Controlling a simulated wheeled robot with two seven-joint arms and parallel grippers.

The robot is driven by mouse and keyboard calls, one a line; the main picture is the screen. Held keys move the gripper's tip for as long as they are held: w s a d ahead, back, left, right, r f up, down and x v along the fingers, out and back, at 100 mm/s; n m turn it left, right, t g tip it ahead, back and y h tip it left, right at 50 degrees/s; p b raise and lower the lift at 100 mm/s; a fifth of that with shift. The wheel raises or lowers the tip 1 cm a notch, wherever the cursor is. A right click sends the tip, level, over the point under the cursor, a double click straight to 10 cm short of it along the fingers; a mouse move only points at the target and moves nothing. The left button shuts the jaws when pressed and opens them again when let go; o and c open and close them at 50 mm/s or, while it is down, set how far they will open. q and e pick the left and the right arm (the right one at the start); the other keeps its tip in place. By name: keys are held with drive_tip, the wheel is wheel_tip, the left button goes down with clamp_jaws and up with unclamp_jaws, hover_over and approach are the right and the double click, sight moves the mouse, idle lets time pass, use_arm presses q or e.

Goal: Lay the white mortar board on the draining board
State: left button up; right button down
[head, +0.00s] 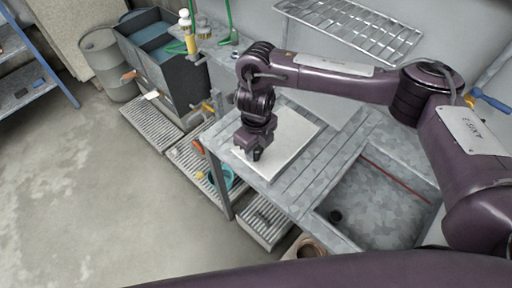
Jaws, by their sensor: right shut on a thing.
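The white mortar board (290,145) is a flat white square. It lies on, or just above, the grey ribbed draining board (318,178) left of the sink; I cannot tell whether it rests fully. My right gripper (250,156) points down at the board's near left edge and is shut on it. The gripper and wrist hide part of the board's left side. My left gripper is not in the picture.
A grey sink basin (380,205) is at the right. A wire rack (352,28) is mounted behind. Grated platforms (150,128) stand on the floor at the left, with a dark tank (165,65) and a grey barrel (104,62) beyond. The floor (90,190) is clear.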

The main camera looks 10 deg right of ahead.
drive_tip(key=shift+f, duration=0.2)
drive_tip(key=c, duration=0.9)
unclamp_jaws()
drive_tip(key=shift+r, duration=0.1)
wheel_tip(320, 180, up, 12)
drive_tip(key=shift+b, duration=0.3)
